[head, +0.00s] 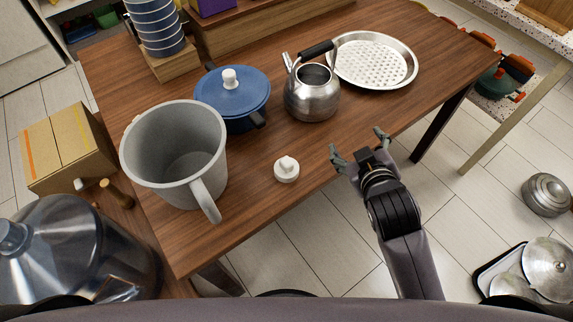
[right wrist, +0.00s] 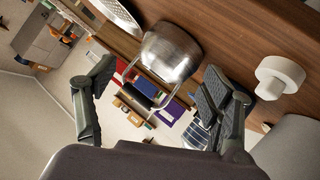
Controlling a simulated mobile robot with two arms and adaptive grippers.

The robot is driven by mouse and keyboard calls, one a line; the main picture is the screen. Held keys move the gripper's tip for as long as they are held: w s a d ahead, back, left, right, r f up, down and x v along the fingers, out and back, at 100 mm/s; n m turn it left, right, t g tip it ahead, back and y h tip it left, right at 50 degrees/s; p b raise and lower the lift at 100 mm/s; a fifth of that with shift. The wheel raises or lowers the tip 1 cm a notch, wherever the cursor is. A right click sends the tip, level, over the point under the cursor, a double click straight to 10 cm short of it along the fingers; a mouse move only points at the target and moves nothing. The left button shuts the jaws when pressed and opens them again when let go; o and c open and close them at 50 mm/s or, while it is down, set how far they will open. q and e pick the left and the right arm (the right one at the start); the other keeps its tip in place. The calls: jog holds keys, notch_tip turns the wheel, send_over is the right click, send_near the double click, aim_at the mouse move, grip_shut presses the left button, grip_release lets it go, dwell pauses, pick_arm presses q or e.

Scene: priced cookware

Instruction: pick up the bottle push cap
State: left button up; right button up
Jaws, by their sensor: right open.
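The bottle push cap (head: 286,169) is a small white round piece with a raised knob, standing on the wooden table near its front edge. In the right wrist view the white cap (right wrist: 279,76) is at the right, outside the fingers. My right gripper (head: 360,143) is open and empty, to the right of the cap and apart from it, at the table's front edge. Its two spread fingers also show in the right wrist view (right wrist: 160,95). My left gripper is not in view.
On the wooden table (head: 255,210), a grey mug-like pot (head: 150,150) stands left of the cap. A blue lidded pot (head: 225,95), a metal kettle (head: 311,103) and a perforated round tray (head: 350,70) stand behind. The tabletop around the cap is clear.

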jog(key=w+a+r+n+t+y, duration=0.35)
jog(key=a+r+n, duration=0.2)
jog(key=r, duration=0.45)
jog(key=w+a+r+n+t+y, duration=0.35)
jog(key=a+r, duration=0.25)
jog(key=r, duration=0.4)
jog(key=s+a+r+n+g+y, duration=0.55)
jog(key=a+n+y, duration=0.25)
jog(key=n, duration=0.4)
jog(key=s+a+r+n+g+y, duration=0.5)
jog(key=a+n+g+y, duration=0.25)
jog(key=n, duration=0.45)
jog(key=s+a+f+n+g+h, duration=0.4)
jog(key=s+a+f+n+g, duration=0.25)
jog(key=n+g, duration=0.55)
jog(key=n+t+h, duration=0.5)
jog(key=n+h, duration=0.5)
jog(key=h, duration=0.9)
send_over(288, 160)
notch_tip(288, 160, down, 17)
notch_tip(288, 160, down, 12)
jog(key=p, duration=0.2)
jog(key=shift+s+a+r+p, duration=0.15)
jog(key=shift+r+p, duration=0.1)
jog(key=shift+p, duration=0.15)
notch_tip(288, 160, down, 5)
jog(key=shift+r+p, duration=0.2)
jog(key=shift+p, duration=0.7)
jog(key=shift+f, duration=0.5)
